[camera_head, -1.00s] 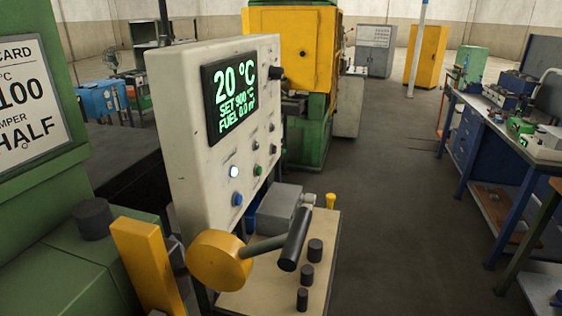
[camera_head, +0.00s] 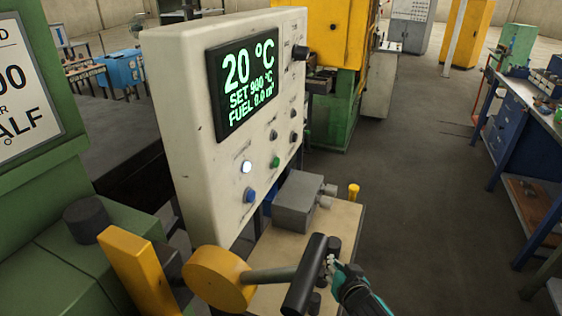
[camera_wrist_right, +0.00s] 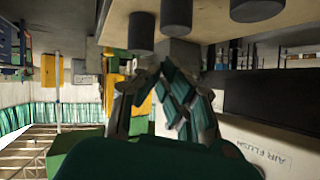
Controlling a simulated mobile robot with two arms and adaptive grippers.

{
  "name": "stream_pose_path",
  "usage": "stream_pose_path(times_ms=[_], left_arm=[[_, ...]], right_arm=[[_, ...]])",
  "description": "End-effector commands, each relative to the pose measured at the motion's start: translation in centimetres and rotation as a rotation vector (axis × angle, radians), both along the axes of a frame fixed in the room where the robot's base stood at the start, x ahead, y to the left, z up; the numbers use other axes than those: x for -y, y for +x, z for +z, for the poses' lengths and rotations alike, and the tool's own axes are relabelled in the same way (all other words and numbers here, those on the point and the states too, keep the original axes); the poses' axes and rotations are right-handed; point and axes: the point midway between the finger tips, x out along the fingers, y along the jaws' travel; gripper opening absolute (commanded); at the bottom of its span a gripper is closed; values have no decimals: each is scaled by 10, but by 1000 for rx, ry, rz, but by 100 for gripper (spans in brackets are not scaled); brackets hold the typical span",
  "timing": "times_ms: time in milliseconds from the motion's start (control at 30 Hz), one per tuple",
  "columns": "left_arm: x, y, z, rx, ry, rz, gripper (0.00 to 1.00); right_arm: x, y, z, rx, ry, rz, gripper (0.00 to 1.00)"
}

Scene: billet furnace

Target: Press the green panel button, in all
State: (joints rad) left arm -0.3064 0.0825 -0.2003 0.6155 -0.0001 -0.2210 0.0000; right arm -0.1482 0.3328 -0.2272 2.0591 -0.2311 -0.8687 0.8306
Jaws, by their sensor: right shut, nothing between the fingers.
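The green panel button (camera_head: 275,161) sits on the front of the white control panel (camera_head: 190,120), right of a lit white lamp (camera_head: 246,167) and above right of a blue button (camera_head: 250,196). The panel display (camera_head: 240,85) reads 20 °C, SET 900 °C and FUEL 0.0. My right gripper (camera_head: 331,262) is at the lower right of the head view, below and right of the green button and apart from it. Its fingers are shut and empty; they also show in the right wrist view (camera_wrist_right: 170,72). My left gripper is not in view.
A lever with a black grip (camera_head: 304,275) and a yellow hub (camera_head: 217,279) stands in front of the panel, close to my right gripper. A grey box (camera_head: 297,203) and a yellow-topped peg (camera_head: 353,190) are on the beige shelf (camera_head: 345,230). Open floor (camera_head: 420,180) lies to the right.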

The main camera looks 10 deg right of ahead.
Motion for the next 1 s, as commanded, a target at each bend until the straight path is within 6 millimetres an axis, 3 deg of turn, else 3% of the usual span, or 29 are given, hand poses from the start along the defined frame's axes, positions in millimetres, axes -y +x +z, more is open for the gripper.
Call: stream_pose_path(times_ms=[33, 200, 300, 500, 700, 1000], left_arm=[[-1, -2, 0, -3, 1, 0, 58], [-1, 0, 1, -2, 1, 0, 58], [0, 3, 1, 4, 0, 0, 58], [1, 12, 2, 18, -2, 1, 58], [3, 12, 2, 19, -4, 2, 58], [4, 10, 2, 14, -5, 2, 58]], right_arm=[[3, 21, 17, 76, 24, -5, 0], [7, 77, 78, 322, 161, 12, 0], [7, 103, 113, 440, 243, 52, 0], [5, 132, 166, 579, 372, 148, 0], [3, 141, 184, 617, 428, 195, 0], [3, 141, 185, 619, 432, 196, 0]])
